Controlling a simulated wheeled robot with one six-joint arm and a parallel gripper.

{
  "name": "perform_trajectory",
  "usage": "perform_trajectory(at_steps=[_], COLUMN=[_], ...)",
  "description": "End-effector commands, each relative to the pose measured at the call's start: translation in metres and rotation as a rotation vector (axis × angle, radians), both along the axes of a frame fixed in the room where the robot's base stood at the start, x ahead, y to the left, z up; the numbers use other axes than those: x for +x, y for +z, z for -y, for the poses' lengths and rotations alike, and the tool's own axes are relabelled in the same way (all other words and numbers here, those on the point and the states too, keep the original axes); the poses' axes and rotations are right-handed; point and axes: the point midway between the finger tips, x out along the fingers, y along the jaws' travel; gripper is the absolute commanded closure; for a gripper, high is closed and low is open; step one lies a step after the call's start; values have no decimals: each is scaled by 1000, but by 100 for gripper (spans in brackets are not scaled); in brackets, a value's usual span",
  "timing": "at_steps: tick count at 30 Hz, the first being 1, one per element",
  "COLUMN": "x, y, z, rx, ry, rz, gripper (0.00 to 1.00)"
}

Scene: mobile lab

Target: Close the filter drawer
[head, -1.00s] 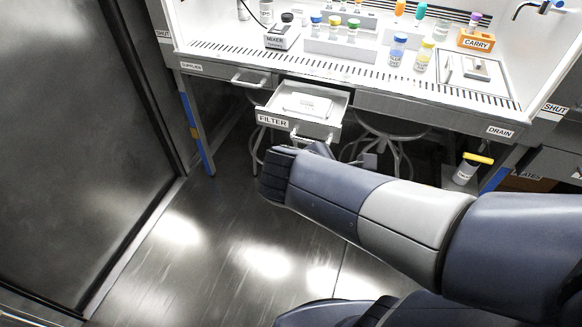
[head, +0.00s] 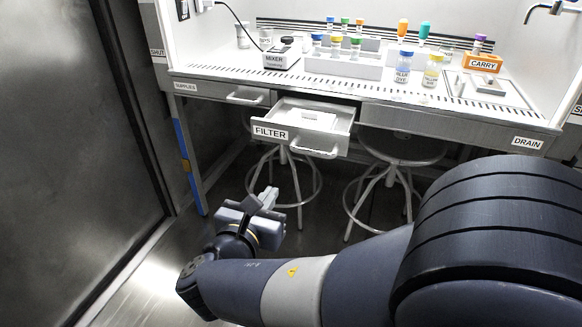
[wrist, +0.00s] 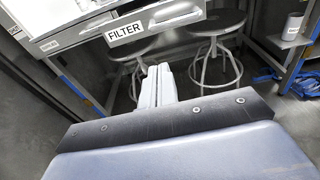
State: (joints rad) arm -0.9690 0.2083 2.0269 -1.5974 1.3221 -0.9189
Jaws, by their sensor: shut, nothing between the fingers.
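The filter drawer (head: 300,133) is pulled out under the bench, with a white label on its front and a bar handle (head: 314,151). A white flat item lies inside it. In the wrist view the drawer front (wrist: 160,22) shows at the top, with the handle (wrist: 177,18) to the right of the label. My gripper (head: 268,195) is below and in front of the drawer, apart from it. It also shows in the wrist view (wrist: 158,70), fingers together and empty, pointing toward the drawer.
The supplies drawer (head: 247,96) at the left looks shut. Two round stools (head: 402,150) stand under the bench. The bench top (head: 400,97) holds a mixer (head: 282,55), vials and bottles. A dark wall panel (head: 60,130) stands at the left.

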Motion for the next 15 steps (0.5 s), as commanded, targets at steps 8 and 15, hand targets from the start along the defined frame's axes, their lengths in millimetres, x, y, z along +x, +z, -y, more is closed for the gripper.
perform_trajectory(at_steps=[8,15], x=[35,72], y=[-8,-14], z=[16,32], rx=[3,4], ry=[-8,-7], rz=[-1,-1], gripper=[100,100])
